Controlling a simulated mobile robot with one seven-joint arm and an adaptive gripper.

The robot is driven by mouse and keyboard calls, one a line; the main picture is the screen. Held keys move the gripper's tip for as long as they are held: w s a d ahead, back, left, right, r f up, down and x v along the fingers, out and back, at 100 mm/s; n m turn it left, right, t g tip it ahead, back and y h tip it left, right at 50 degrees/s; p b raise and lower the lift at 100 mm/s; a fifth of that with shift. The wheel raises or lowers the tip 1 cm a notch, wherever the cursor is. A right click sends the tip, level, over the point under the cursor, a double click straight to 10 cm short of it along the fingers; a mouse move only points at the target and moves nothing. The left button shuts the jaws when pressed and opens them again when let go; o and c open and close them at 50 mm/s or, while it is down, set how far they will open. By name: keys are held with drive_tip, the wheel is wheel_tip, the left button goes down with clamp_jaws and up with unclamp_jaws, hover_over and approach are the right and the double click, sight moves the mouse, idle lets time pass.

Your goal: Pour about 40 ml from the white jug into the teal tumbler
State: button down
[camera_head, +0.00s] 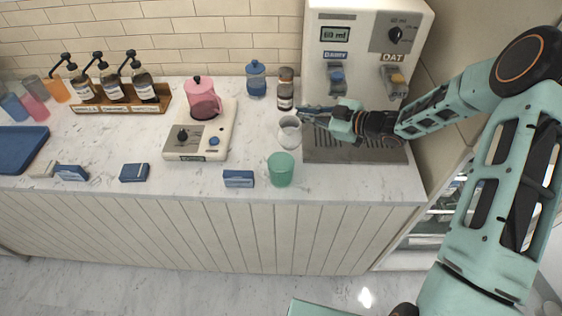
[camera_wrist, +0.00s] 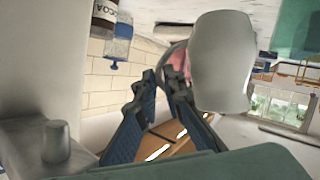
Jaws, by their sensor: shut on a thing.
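The white jug (camera_head: 290,132) is just left of the dispenser's drip tray, behind the teal tumbler. In the wrist view the jug (camera_wrist: 222,60) is a pale rounded shape right of the fingers. My gripper (camera_head: 303,113) reaches in from the right and is shut on the jug; the fingers (camera_wrist: 165,85) hide the exact grip. I cannot tell whether the jug touches the counter. The teal tumbler (camera_head: 281,169) stands upright near the counter's front edge, apart from the jug. A teal shape at the wrist view's upper right looks like the tumbler (camera_wrist: 296,30). Liquid levels are not clear.
The dispenser (camera_head: 365,50) with its drip tray (camera_head: 325,150) stands at right under my arm. A dark jar (camera_head: 286,88) and a blue-lidded jar (camera_head: 256,78) stand behind. A scale with a pink pitcher (camera_head: 204,100) is left. A blue block (camera_head: 238,179) lies beside the tumbler.

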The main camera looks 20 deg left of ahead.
sight(297, 131)
drive_tip(key=shift+s+r+b, duration=0.35)
drive_tip(key=shift+r+b, duration=0.05)
drive_tip(key=shift+b, duration=0.05)
drive_tip(key=s+r+n+b, duration=0.1)
drive_tip(key=s+r+n+t+b, duration=0.1)
drive_tip(key=s+r+b, duration=0.1)
drive_tip(key=r+b, duration=0.1)
drive_tip(key=shift+r+n+t+y, duration=0.1)
drive_tip(key=shift+n+t+y, duration=0.3)
drive_tip(key=s+n+b, duration=0.1)
drive_tip(key=s+b, duration=0.1)
drive_tip(key=b, duration=0.1)
drive_tip(key=s+r+n+t+y+b, duration=0.1)
drive_tip(key=n+b, duration=0.1)
drive_tip(key=b, duration=0.2)
drive_tip(key=shift+s+a+r, duration=0.1)
drive_tip(key=shift+s, duration=0.3)
drive_tip(key=shift+s+n+t+y+b, duration=0.2)
drive_tip(key=shift+n+t+y+b, duration=0.1)
drive_tip(key=shift+n+y+b, duration=0.25)
drive_tip(key=shift+s+b, duration=0.15)
drive_tip(key=shift+b, duration=0.35)
drive_tip(key=shift+s+f+n+y+b, duration=0.25)
drive_tip(key=shift+s+n+b, duration=0.2)
drive_tip(key=shift+n+b, duration=0.6)
